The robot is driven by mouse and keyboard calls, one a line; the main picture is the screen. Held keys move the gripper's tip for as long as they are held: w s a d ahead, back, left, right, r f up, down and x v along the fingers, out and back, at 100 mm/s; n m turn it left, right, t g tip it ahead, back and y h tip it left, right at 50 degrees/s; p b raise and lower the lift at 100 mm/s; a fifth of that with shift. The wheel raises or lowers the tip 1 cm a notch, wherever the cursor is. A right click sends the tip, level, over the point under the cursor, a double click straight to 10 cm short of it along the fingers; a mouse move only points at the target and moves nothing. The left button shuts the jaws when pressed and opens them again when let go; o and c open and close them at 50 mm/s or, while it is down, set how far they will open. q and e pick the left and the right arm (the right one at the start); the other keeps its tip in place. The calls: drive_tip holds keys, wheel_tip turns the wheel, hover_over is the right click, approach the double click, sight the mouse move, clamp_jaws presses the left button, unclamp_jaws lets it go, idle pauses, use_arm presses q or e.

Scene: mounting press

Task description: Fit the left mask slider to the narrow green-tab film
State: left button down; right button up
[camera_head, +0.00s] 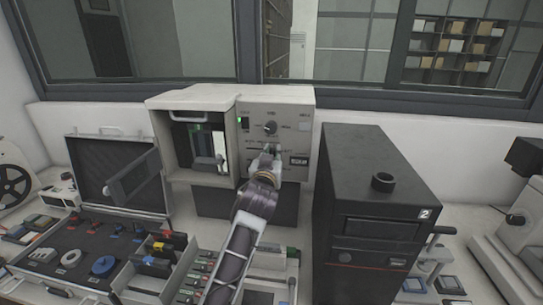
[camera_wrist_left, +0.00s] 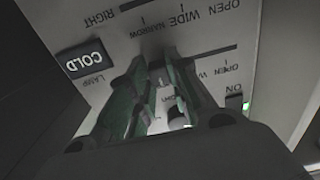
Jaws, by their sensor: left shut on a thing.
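The grey mounting press (camera_head: 205,100) stands at the back centre with a control panel (camera_head: 290,105) on its right half. My left gripper (camera_head: 268,160) reaches the lower part of this panel and hides much of the mask sliders there. In the left wrist view its fingers (camera_wrist_left: 163,85) are shut on a small slider knob, mostly hidden between them. The panel shows upside down there, with RIGHT, OPEN, WIDE and NARROW lettering by a slot (camera_wrist_left: 215,50). The press's left opening (camera_head: 202,145) holds a pale upright strip and a small green patch; I cannot tell the film's tab.
A lit COLD lamp button (camera_wrist_left: 86,58) is beside the gripper. A black tower unit (camera_head: 365,200) marked 2 stands close on the right. An open case (camera_head: 115,165) and tool trays (camera_head: 80,250) fill the left. Little bench is free.

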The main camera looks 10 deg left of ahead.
use_arm(q)
drive_tip(key=c, duration=1.6)
unclamp_jaws()
drive_tip(key=shift+d, duration=0.1)
drive_tip(key=s, duration=1.2)
use_arm(e)
drive_tip(key=shift+a, duration=0.45)
